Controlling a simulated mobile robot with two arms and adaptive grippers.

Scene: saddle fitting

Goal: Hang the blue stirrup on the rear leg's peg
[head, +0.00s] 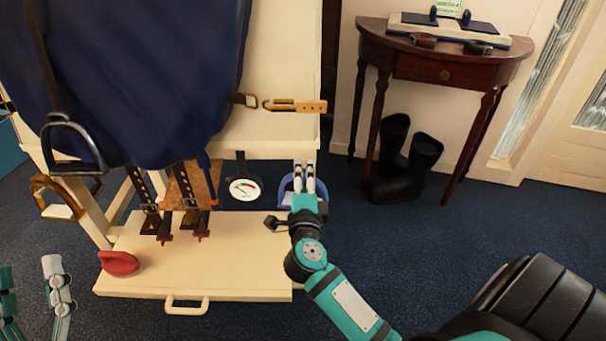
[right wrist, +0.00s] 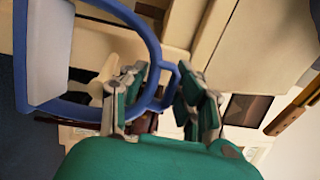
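The blue stirrup (head: 285,188) is at the right side of the cream stand, above the low shelf's right end. In the right wrist view its blue arch (right wrist: 148,32) and pale tread (right wrist: 50,45) fill the left, and its small top loop is between the fingertips. My right gripper (head: 304,178) appears shut on that loop; it also shows in the right wrist view (right wrist: 166,84). The rear leg and its peg cannot be made out clearly; my gripper and the stirrup cover that area. Part of my left arm (head: 57,285) shows at the lower left; its fingertips are not clear.
A bronze stirrup (head: 57,200) hangs at the stand's left leg, and a dark stirrup (head: 72,143) hangs from a strap over the blue pad. A round gauge (head: 244,188) hangs left of my right gripper.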

